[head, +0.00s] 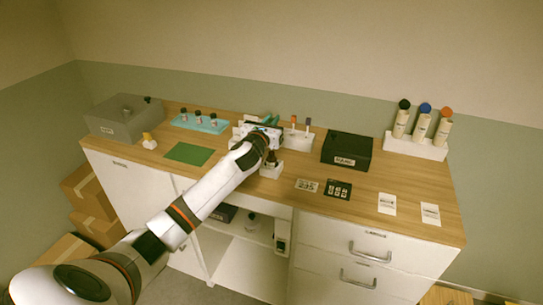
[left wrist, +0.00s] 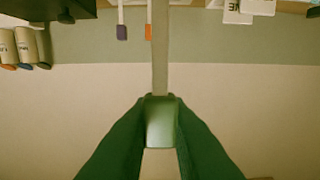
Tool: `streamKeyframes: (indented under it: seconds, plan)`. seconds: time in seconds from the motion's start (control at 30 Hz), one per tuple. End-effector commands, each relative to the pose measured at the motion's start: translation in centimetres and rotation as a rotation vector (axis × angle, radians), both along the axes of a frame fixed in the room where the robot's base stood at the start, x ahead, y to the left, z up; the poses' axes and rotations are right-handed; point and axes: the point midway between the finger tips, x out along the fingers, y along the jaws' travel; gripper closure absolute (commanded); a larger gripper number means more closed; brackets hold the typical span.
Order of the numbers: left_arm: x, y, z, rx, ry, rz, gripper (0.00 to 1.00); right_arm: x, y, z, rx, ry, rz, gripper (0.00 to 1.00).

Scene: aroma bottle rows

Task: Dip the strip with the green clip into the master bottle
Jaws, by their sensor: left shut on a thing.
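My left gripper (head: 270,119) is over the back middle of the wooden counter, its dark green fingers shut on the green clip (left wrist: 161,122) in the left wrist view. The pale strip (left wrist: 160,55) runs straight from the clip to the top of that upside-down view; its far end is out of sight. In the head view my wrist hides the clip and strip. A small dark bottle (head: 271,156) stands in a white block (head: 271,171) just in front of my gripper. It may be the master bottle; its label is unreadable. My right gripper is not in view.
A white holder (head: 299,141) with purple- and orange-clipped strips is right of my gripper. A black box (head: 347,150) stands beyond it. Several small bottles stand on a cyan tray (head: 214,126) at left. A green mat (head: 189,154) and cards lie flat. Capped tubes stand at right.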

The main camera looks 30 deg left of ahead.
Motion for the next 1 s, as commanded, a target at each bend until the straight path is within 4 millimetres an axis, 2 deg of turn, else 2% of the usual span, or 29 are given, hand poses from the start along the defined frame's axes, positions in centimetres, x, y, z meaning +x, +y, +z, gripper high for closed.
streamKeyframes:
  seconds: [1.0]
  plan:
    - [0.0, 0.0, -1.2, -0.001, 0.000, 0.000, 1.00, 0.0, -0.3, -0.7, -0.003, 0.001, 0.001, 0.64]
